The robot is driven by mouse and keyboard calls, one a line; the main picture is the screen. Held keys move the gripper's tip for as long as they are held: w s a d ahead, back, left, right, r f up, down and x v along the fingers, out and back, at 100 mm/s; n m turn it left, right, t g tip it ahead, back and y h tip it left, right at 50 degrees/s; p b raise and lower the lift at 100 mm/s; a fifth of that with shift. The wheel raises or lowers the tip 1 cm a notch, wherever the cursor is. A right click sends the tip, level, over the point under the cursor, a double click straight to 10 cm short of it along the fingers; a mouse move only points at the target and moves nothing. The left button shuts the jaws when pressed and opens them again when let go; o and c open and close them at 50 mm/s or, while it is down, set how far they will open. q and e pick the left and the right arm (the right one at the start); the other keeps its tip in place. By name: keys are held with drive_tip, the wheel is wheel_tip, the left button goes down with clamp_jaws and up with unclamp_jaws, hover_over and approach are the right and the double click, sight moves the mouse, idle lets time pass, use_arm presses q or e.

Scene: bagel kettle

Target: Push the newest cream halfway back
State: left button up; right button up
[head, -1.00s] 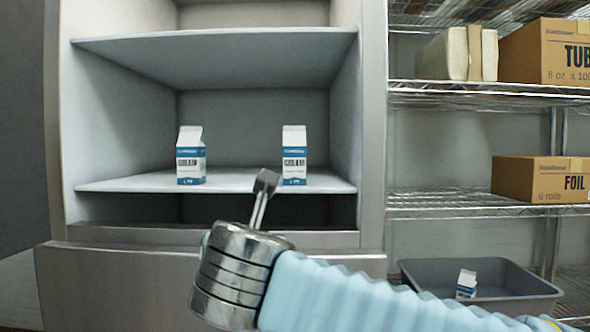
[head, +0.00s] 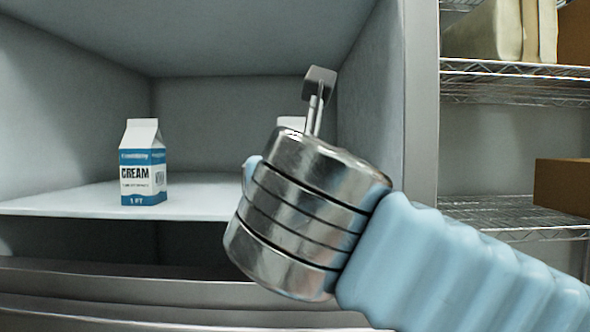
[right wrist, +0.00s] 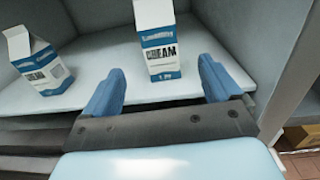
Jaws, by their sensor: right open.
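A white and blue cream carton (head: 143,170) stands upright on the left of the fridge shelf (head: 85,200). A second cream carton (head: 291,122) stands to its right, mostly hidden behind my right gripper (head: 318,88). In the right wrist view my right gripper (right wrist: 161,78) is open and empty, its two blue fingers spread apart. The second carton (right wrist: 158,45) stands just ahead, lined up with the gap between them. Contact cannot be made out. The left carton (right wrist: 38,62) also shows there, left of the fingers. My left gripper is not in view.
The fridge's right wall (head: 375,130) stands close beside my right gripper. Outside to the right are wire shelves (head: 500,70) with a brown box (head: 562,187). The shelf between and behind the cartons looks clear.

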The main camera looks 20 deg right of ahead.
sight(297, 124)
drive_tip(key=p+x, duration=0.1)
drive_tip(key=x, duration=1.3)
